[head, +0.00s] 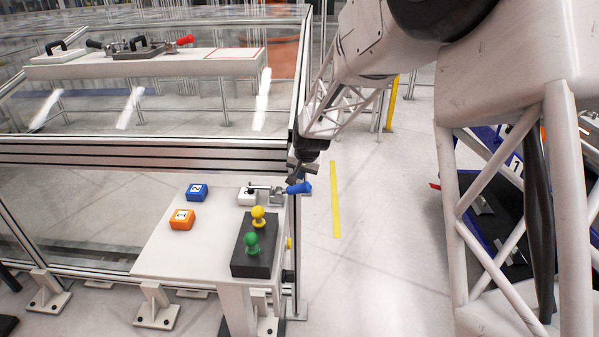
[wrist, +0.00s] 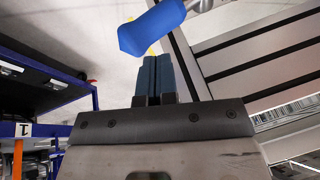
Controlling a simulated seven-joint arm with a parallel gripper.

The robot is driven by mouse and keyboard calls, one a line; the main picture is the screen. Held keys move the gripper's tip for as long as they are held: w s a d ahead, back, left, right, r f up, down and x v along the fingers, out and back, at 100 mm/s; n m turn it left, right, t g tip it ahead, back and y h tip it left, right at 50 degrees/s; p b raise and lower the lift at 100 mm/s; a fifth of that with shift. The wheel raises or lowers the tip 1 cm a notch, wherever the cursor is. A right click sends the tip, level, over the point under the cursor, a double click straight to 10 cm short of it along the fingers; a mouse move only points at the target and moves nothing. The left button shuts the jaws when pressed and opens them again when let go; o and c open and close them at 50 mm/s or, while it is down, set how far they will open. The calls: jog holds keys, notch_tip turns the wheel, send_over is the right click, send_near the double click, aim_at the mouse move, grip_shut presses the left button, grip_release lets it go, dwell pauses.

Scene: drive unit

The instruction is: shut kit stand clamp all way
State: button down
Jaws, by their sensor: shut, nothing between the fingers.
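The kit stand (head: 160,250) is a small white table beside the framed enclosure. Its clamp (head: 262,194) sits at the back right corner, with a metal body and a blue handle (head: 299,188) that points right past the table edge. The handle lies low, near level in the head view; I cannot tell how far the clamp is closed. My gripper (head: 305,168) is just above the blue handle. In the wrist view the blue handle (wrist: 151,28) is just beyond my closed fingertips (wrist: 154,60); I cannot tell whether they touch. Nothing is between the fingers.
On the stand are a blue block (head: 197,192), an orange block (head: 181,219) and a black holder (head: 254,258) with yellow (head: 258,215) and green (head: 252,242) knobs. A shelf (head: 180,67) with more clamps stands behind glass. Open floor (head: 370,260) lies right of the stand.

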aim_at(307, 184)
jog(key=shift+d+f, duration=0.95)
jog(key=shift+f, duration=0.2)
jog(key=shift+f, duration=0.1)
jog(key=r, duration=0.3)
jog(key=a+r, duration=0.1)
jog(key=r, duration=0.1)
jog(key=shift+s, duration=0.1)
jog(key=d+v, duration=0.2)
jog(key=v, duration=0.7)
jog(key=shift+f, duration=0.1)
